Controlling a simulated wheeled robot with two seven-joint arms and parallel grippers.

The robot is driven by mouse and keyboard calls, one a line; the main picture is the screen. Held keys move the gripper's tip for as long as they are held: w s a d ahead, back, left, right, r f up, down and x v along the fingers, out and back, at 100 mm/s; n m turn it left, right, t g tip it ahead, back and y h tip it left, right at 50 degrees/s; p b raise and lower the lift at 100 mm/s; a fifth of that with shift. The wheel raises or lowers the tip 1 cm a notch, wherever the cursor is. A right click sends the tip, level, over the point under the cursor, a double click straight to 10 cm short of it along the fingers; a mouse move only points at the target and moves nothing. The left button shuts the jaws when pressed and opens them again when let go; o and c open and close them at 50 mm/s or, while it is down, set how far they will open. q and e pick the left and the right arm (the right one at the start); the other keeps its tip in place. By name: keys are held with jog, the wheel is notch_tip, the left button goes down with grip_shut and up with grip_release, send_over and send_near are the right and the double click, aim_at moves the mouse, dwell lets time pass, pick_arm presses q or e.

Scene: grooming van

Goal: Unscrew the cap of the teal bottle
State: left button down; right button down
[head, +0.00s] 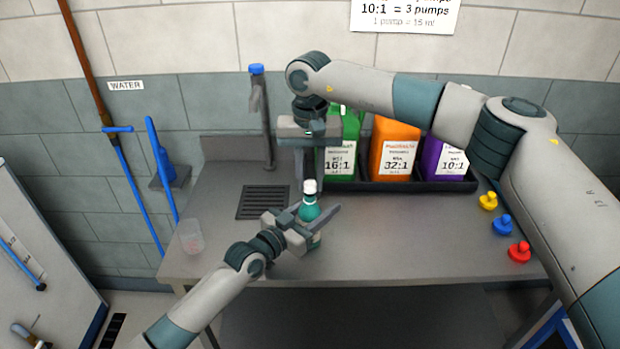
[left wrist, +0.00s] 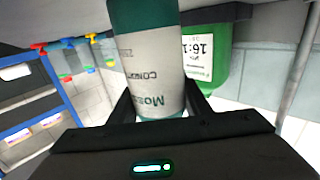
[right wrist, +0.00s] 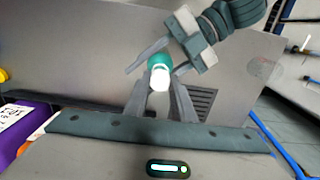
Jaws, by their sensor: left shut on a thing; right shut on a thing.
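The teal bottle (head: 309,212) stands upright at the front of the grey worktop, with a white cap (head: 310,186) on top. My left gripper (head: 311,224) comes in low from the left and is shut on the bottle body. In the left wrist view the bottle's white label (left wrist: 150,75) shows upside down between the fingers. My right gripper (head: 310,180) points down from above and is shut on the cap. In the right wrist view the white cap (right wrist: 160,78) sits between its fingertips, with the teal shoulder (right wrist: 160,60) beyond.
Green (head: 345,145), orange (head: 394,150) and purple (head: 446,160) jugs stand in a black tray (head: 400,186) behind. Yellow (head: 488,201), blue (head: 502,224) and red (head: 519,251) caps lie at right. A clear cup (head: 191,237) and drain grate (head: 262,202) are at left.

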aim_at(302, 220)
jog(key=shift+r, duration=2.05)
pick_arm(q)
jog(key=c, duration=0.9)
grip_release()
jog(key=shift+s+a, duration=0.1)
jog(key=b+v, duration=0.2)
jog(key=v, duration=0.8)
jog(key=shift+s+a+f, duration=0.1)
pick_arm(e)
notch_tip(302, 220, down, 2)
jog(key=shift+f, duration=0.2)
pick_arm(q)
jog(key=shift+v, duration=0.75)
